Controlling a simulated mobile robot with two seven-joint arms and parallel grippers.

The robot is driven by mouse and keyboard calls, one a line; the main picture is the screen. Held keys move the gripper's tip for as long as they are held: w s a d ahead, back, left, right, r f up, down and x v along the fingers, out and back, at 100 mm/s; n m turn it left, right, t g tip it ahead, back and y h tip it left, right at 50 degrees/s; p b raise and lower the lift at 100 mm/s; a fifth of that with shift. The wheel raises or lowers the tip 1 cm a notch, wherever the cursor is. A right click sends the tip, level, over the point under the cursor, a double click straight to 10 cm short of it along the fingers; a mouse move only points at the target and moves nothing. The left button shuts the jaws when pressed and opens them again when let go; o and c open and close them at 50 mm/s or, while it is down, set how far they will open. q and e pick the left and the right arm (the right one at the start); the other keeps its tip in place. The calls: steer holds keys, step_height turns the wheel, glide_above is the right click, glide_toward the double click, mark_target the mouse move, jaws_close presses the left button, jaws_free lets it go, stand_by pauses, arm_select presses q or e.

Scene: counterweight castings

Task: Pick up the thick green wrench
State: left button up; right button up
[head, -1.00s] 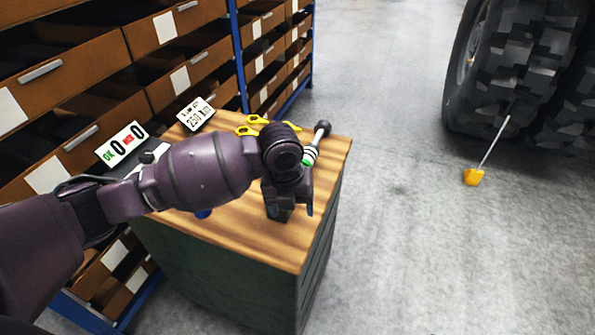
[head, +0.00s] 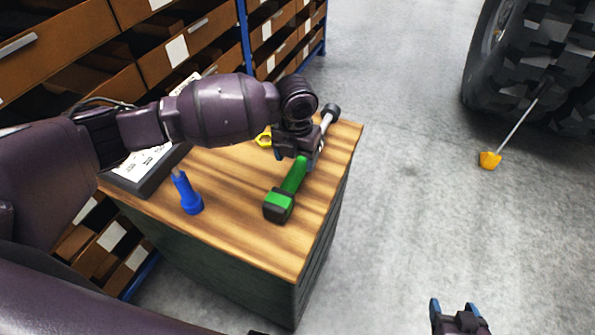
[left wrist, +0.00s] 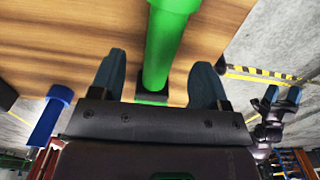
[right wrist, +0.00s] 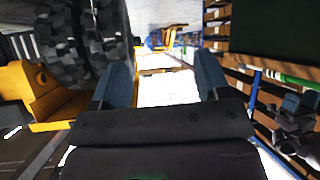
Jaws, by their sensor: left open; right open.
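The thick green wrench (head: 293,178) lies on the wooden bench top, its dark-ended grip toward the front and a silver shaft with a black head at the back. My left gripper (head: 298,157) is over its middle and hides part of it. In the left wrist view the green handle (left wrist: 164,45) runs between the two open fingers (left wrist: 157,80); I cannot tell whether they touch it. My right gripper (head: 456,307) is open and empty, over the floor right of the bench. Its open fingers (right wrist: 154,82) also show in the right wrist view.
A blue tool (head: 187,195) stands on the bench (head: 240,228) left of the wrench. A yellow tool (head: 263,139) is partly hidden behind my left arm. Drawer shelves (head: 150,50) rise behind. A large tire (head: 535,65) and a yellow-based rod (head: 490,160) are at right.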

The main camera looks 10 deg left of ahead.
mark_target(298, 167)
arm_select(q)
steer(key=shift+d+f, duration=0.15)
steer(key=shift+f, duration=2.5)
steer(key=c, duration=1.2)
steer(key=shift+r, duration=0.1)
steer(key=shift+c, duration=0.3)
steer(key=shift+w+r, duration=0.1)
steer(key=shift+r, duration=0.3)
step_height(298, 167, up, 19)
steer(key=shift+r+p, duration=0.15)
steer(key=shift+p, duration=0.15)
